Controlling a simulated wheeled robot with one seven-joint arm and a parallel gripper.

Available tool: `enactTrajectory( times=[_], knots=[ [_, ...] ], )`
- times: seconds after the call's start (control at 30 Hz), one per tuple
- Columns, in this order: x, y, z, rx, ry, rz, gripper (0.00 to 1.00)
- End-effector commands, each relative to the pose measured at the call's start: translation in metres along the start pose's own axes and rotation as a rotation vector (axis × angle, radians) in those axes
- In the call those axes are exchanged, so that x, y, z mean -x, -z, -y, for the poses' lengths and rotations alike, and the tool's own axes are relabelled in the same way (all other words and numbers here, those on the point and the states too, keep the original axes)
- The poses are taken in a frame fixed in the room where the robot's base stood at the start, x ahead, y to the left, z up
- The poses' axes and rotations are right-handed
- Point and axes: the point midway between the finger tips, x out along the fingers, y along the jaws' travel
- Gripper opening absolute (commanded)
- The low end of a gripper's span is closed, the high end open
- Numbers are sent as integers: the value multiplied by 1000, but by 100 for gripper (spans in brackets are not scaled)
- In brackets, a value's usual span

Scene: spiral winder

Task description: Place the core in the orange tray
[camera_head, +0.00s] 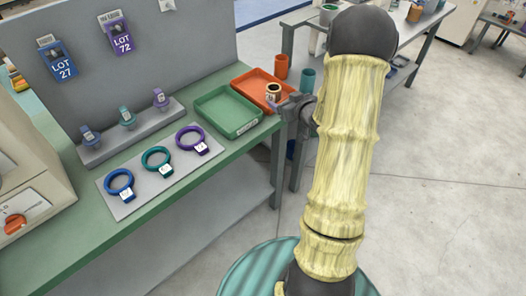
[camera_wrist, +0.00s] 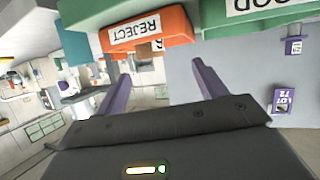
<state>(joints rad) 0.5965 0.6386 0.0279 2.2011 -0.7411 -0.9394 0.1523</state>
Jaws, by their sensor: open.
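The core (camera_head: 273,90), a small tan cylinder with a dark opening and a white label, stands upright within the outline of the orange tray (camera_head: 247,80), toward its right front. In the wrist view, which is upside down, the orange tray (camera_wrist: 170,24) bears a REJECT label, and part of the core (camera_wrist: 157,46) shows past its wall. My gripper (camera_wrist: 161,70) has its two purple fingers spread with nothing between them, apart from the core. In the head view my gripper (camera_head: 284,103) is just in front of the tray, partly hidden by my arm.
A green tray (camera_head: 229,111) sits left of the orange tray on the green bench. Blue, teal and purple rings lie on a grey mat (camera_head: 123,207), with a grey stand (camera_head: 135,137) behind. Orange and teal cups (camera_head: 306,80) stand beyond the orange tray. Open floor lies right.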

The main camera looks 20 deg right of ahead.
Motion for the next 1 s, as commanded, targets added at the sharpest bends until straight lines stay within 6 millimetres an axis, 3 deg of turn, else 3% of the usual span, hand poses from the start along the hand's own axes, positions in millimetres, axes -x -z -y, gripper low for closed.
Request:
enactTrajectory(
  times=[0.07, 0.27, 0.47, 0.63, 0.8, 1.0],
  knots=[
    [6, 7, 23, 16, -27, 94, 71],
    [42, 2, 77, 11, -87, 353, 71],
    [105, -15, 138, -26, -94, 615, 71],
    [170, -36, 191, -69, -54, 828, 71],
    [207, -48, 216, -96, -19, 943, 71],
    [210, -49, 218, -99, -17, 956, 71]
  ],
)
